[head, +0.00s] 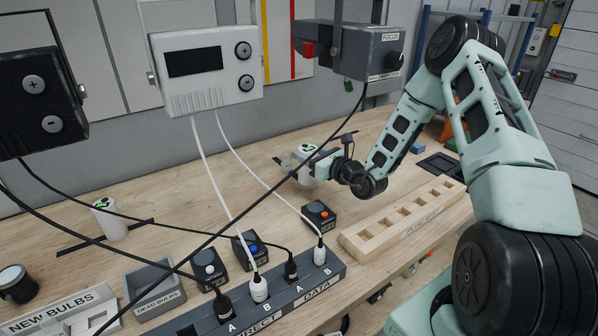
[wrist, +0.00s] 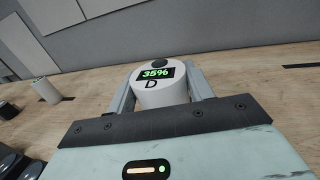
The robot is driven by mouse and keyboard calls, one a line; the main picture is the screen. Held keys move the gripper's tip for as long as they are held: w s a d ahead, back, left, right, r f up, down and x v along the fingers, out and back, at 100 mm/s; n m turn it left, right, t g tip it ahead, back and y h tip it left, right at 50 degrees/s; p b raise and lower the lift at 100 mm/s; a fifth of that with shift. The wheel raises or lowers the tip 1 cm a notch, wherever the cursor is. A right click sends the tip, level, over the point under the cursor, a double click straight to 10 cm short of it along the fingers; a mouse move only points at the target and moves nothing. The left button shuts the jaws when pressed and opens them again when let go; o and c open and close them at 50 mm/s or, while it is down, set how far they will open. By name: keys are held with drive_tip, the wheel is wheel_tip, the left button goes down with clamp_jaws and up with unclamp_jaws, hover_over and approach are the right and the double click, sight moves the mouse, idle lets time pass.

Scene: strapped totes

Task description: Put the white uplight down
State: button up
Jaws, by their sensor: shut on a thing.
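The white uplight (wrist: 158,92) is a short white cylinder with a green "35%" display, a dark round spot and a letter D on top. My gripper (wrist: 160,75) is shut on it, one grey finger on each side, in the wrist view. In the head view my gripper (head: 308,160) is over the far middle of the wooden bench, and the uplight (head: 303,152) shows partly behind it. It looks roughly upright. A similar white cylinder (head: 108,220) stands at the left, also visible in the wrist view (wrist: 45,91).
Dark tape strips mark the bench (head: 180,195). A wooden block with square holes (head: 350,244), a power strip (head: 325,272), small button boxes (head: 319,215) and a grey bin (head: 140,280) stand nearer. Black and white cables hang from a white box (head: 215,95) and a grey box (head: 345,50).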

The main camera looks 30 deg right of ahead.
drive_tip(key=shift+f+p, duration=0.6)
drive_tip(key=shift+f, duration=2.4)
drive_tip(key=shift+f, duration=0.1)
drive_tip(key=o, duration=1.4)
drive_tip(key=shift+f, duration=0.1)
